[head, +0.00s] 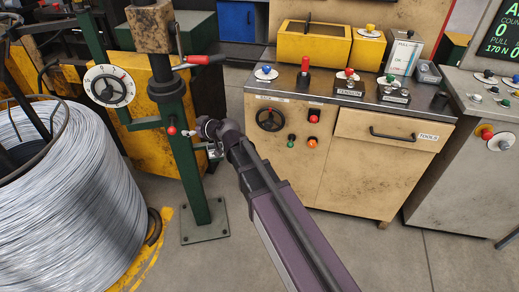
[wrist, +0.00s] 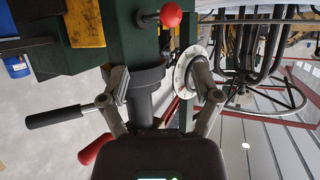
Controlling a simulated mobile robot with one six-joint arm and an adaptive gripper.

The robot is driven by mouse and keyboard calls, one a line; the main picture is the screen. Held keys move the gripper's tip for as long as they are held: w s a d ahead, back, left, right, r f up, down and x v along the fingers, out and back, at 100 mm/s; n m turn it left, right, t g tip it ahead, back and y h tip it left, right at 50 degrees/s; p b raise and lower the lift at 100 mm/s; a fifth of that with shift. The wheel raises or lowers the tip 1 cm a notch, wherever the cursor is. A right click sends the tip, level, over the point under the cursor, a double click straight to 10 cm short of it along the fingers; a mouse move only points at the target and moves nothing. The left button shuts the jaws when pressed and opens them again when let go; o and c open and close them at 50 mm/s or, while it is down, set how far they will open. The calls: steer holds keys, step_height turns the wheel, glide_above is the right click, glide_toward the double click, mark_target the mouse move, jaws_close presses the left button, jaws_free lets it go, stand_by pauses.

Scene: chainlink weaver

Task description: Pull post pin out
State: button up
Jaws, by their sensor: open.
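The post pin has a red ball knob (wrist: 171,15) on a short metal shank at the side of the green post (wrist: 128,35). In the head view the red knob (head: 171,130) shows at the left of the post (head: 188,165), below the dial. My gripper (wrist: 160,83) is open, with its fingers spread on either side of the post's dark round column in the wrist view. Nothing is held, and the red knob lies beyond the fingertips, clear of them. In the head view my gripper is small beside the post, its fingertips hard to make out.
A white dial (head: 109,86) and a red-handled lever (head: 205,59) stick out from the post. A large wire coil (head: 70,190) stands at the left. A control cabinet (head: 340,160) with knobs and a drawer stands at the right. Grey floor is open between post and cabinet.

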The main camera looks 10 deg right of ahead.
steer(key=s+d+m+g+h+p, duration=0.1)
steer(key=s+d+g+h+p, duration=0.1)
steer(key=s+d, duration=0.2)
steer(key=s+d+f+m+g+h+p, duration=0.1)
steer(key=s+d+m+g+h+p, duration=0.1)
steer(key=d, duration=0.8)
steer(key=s+d+f+m+g+h+p, duration=0.1)
steer(key=s+d+m+g+h+p, duration=0.1)
steer(key=s+d, duration=0.4)
steer(key=shift+d+f+h+p, duration=0.15)
steer(key=shift+d+h+p, duration=0.35)
steer(key=shift+d+p, duration=0.3)
steer(key=shift+s, duration=0.1)
steer(key=n+t+y+b, duration=0.5)
steer(key=t+y+b, duration=0.1)
steer(key=y+b, duration=0.15)
glide_toward(174, 130)
steer(key=shift+s+d+r+h+b, duration=0.25)
steer(key=shift+s+d+r+b, duration=0.1)
steer(key=shift+s+d+r, duration=0.4)
steer(key=shift+a+f, duration=0.15)
steer(key=shift+f, duration=0.05)
steer(key=b+x, duration=0.5)
steer(key=x, duration=0.8)
steer(key=shift+w+a+f, duration=0.1)
steer(key=shift+w+a, duration=0.1)
